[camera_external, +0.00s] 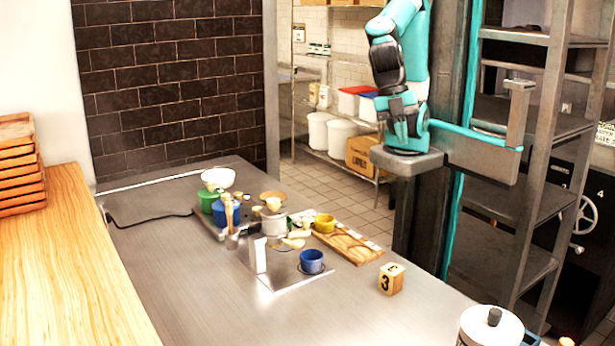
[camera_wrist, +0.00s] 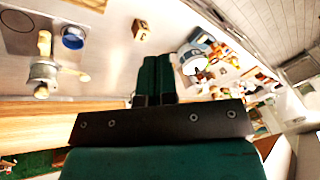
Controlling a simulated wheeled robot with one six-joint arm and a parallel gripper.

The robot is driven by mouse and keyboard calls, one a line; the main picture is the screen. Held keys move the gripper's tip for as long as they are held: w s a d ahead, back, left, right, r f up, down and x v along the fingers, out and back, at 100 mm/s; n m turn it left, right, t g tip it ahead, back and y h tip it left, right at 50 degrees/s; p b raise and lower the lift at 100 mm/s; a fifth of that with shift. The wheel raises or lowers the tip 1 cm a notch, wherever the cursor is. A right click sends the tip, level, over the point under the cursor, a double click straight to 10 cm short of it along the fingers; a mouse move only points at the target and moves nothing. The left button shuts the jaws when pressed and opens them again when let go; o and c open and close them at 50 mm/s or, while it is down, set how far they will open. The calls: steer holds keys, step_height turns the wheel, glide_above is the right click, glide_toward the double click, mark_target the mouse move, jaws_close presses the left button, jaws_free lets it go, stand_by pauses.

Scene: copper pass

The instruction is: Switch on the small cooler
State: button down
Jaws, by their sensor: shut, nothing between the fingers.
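I cannot pick out a small cooler or its switch with certainty in either view. A small upright white piece (camera_external: 259,255) stands on the steel counter (camera_external: 190,290), beside a blue cup (camera_external: 311,261); I cannot tell what it is. The blue cup also shows at the upper left in the wrist view (camera_wrist: 73,38). In the wrist view my gripper (camera_wrist: 155,60) has its two dark green fingers together, with nothing between them. In the external view my arm is folded at the upper right, away from the things on the counter.
A numbered wooden block (camera_external: 391,279) sits on the counter near a wooden board (camera_external: 348,243) with a yellow cup (camera_external: 325,223). A lidded pot (camera_external: 490,328) stands at the front right. Green and blue containers (camera_external: 227,213) crowd the back. The counter's front left is clear.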

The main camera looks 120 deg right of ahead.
steer(key=s+d+f+m, duration=0.2)
steer(key=s+d, duration=0.3)
steer(key=s, duration=0.1)
steer(key=w+a+n+b, duration=0.2)
steer(key=w+a+n, duration=0.3)
steer(key=w+a, duration=0.75)
steer(key=a+f+n+b, duration=0.1)
steer(key=a+f+n, duration=0.25)
steer(key=a, duration=0.85)
steer(key=a+f+n+b, duration=0.1)
steer(key=a+f+n, duration=0.3)
steer(key=a, duration=0.9)
steer(key=shift+m+h, duration=0.4)
steer(key=shift+m, duration=0.35)
steer(key=p+x, duration=0.1)
steer(key=x, duration=0.3)
steer(key=p+x, duration=0.1)
steer(key=x, duration=0.3)
steer(key=d+p+x, duration=0.1)
steer(key=p+x, duration=0.1)
steer(key=x, duration=0.2)
steer(key=shift+w+d+f, duration=0.1)
steer(key=shift+f, duration=1)
steer(key=shift+f, duration=0.1)
